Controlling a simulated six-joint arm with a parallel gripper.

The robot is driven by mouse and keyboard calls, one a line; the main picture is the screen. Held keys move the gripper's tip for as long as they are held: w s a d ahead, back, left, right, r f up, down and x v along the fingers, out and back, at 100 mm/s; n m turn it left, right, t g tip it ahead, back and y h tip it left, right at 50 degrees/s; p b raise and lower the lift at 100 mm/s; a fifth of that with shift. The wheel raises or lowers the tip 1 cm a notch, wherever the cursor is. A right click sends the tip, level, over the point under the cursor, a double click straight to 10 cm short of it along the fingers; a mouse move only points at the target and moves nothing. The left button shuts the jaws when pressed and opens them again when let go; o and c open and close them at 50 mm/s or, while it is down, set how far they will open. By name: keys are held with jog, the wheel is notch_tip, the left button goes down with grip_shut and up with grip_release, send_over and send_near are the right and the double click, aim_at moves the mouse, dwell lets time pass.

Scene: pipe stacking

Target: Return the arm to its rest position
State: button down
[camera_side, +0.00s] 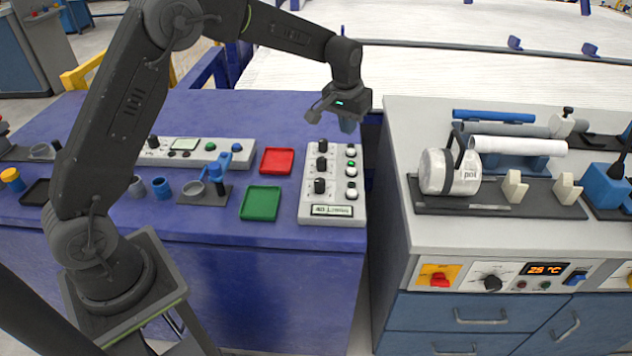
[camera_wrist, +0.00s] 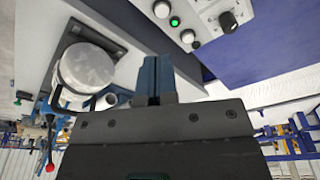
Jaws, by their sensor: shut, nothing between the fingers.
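My gripper (camera_side: 347,124) hangs at the end of my raised arm in the side view, fingers pointing down. It is above the back right part of the blue table, behind the white control box. Its blue fingers are together and nothing shows between them. In the wrist view the closed fingers of my gripper (camera_wrist: 153,82) are in the lower middle, touching nothing that I can see. The gripper is left of the grey bench and apart from it.
The control box (camera_side: 333,204), a red tray (camera_side: 277,161) and a green tray (camera_side: 261,203) are on the blue table (camera_side: 285,99). Small blue (camera_side: 161,189) and grey (camera_side: 137,188) cups stand near my arm. The grey bench (camera_side: 396,131) carries a white cylinder (camera_side: 437,172) and a white pipe (camera_side: 518,146).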

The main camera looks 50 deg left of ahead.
jog(key=s+d+r+m+t, duration=0.1)
jog(key=s+d+r+t, duration=0.1)
jog(key=s+r, duration=1.2)
jog(key=s+d+f+m+t, duration=0.1)
jog(key=s+f, duration=0.1)
jog(key=s, duration=1.8)
jog(key=shift+d+m+t, duration=0.3)
jog(key=shift+d, duration=0.05)
jog(key=shift+f, duration=0.1)
